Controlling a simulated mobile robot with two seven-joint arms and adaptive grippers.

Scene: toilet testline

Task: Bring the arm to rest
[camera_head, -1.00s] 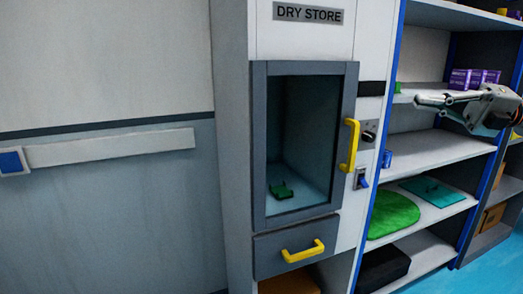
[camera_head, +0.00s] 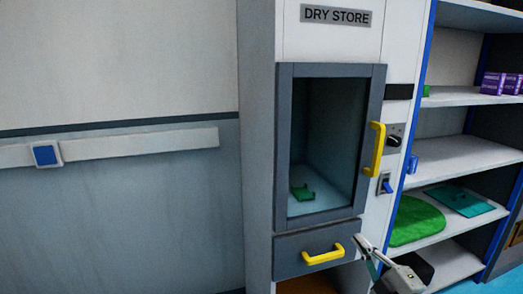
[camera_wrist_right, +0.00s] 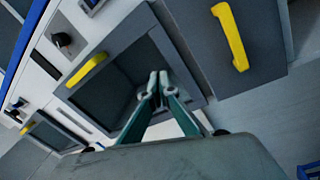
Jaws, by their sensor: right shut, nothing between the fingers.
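My right gripper (camera_head: 364,246) is low in the head view, in front of the lower right part of the dry store cabinet. In the right wrist view its two fingers (camera_wrist_right: 158,80) meet at the tips, shut and empty. The dry store (camera_head: 335,15) has a grey-framed glass door (camera_head: 285,150) with a yellow handle (camera_head: 376,150), and the door is shut. Below is a shut drawer (camera_head: 290,262) with a yellow handle (camera_head: 323,254). My left gripper is not in view.
Open shelves at the right hold a green round mat (camera_head: 415,222), a teal flat piece (camera_head: 460,201) and purple boxes (camera_head: 497,84). A blue switch (camera_head: 386,185) and a knob (camera_head: 394,137) sit beside the door. A wall rail (camera_head: 140,143) runs along the left, where there is free room.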

